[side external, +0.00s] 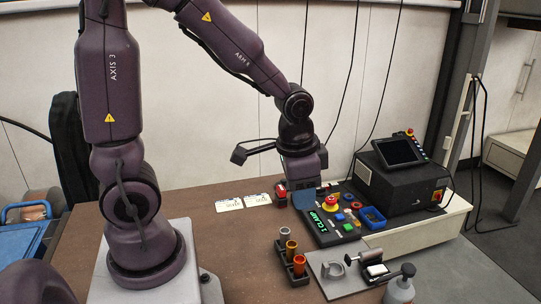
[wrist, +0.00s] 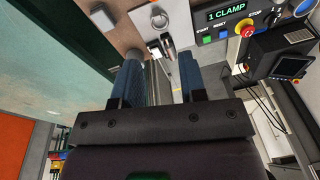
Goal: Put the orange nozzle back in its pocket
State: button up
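My gripper (side external: 304,188) is above the bench, behind and apart from the rack. In the wrist view my gripper (wrist: 160,78) has its two blue fingers wide apart, with no nozzle visible between them.
A control panel (side external: 318,228) reading "1 CLAMP", a blue tray (side external: 372,218) and a dark pendant box (side external: 400,185) are at right. White cards (side external: 229,204) lie left.

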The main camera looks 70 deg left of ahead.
jog(key=s+d+r+n+t, duration=0.1)
jog(key=s+r+t, duration=0.1)
jog(key=s+r, duration=0.2)
jog(key=s+d+r+t, duration=0.1)
jog(key=s+r, duration=0.3)
jog(key=r, duration=0.4)
jog(key=shift+d+r+n+t+h, duration=0.15)
jog(key=shift+r+n+t+h, duration=0.15)
jog(key=shift+n+t, duration=0.15)
